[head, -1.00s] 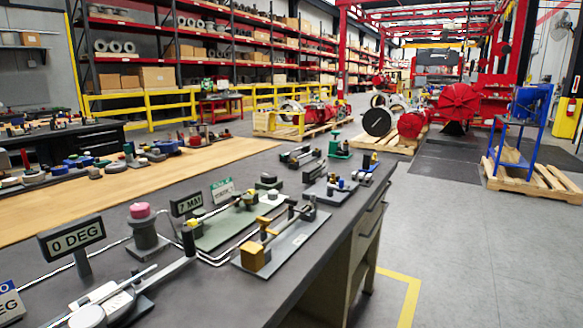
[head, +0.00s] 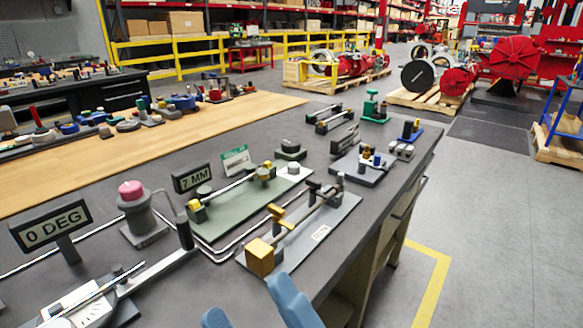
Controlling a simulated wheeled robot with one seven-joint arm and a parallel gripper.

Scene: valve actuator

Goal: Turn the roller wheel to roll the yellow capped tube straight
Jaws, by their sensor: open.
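A thin light tube with yellow caps (head: 238,187) lies slantwise over a green base plate (head: 240,218) on the grey bench. Its near yellow end is at the left and its far end is by a yellow block at the upper right. A sign reading 7 MM (head: 192,178) stands behind it. Small round parts sit on the plate, but I cannot tell which one is the roller wheel. My gripper (head: 246,300) shows only as two blue fingers at the bottom edge. They are open and empty, apart from the tube and nearer to me.
A grey plate with a brass block (head: 260,258) and lever stands between my gripper and the green plate. A 0 DEG sign (head: 52,226) and a pink-topped post (head: 132,192) are at the left. The bench edge and open floor (head: 480,250) lie right.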

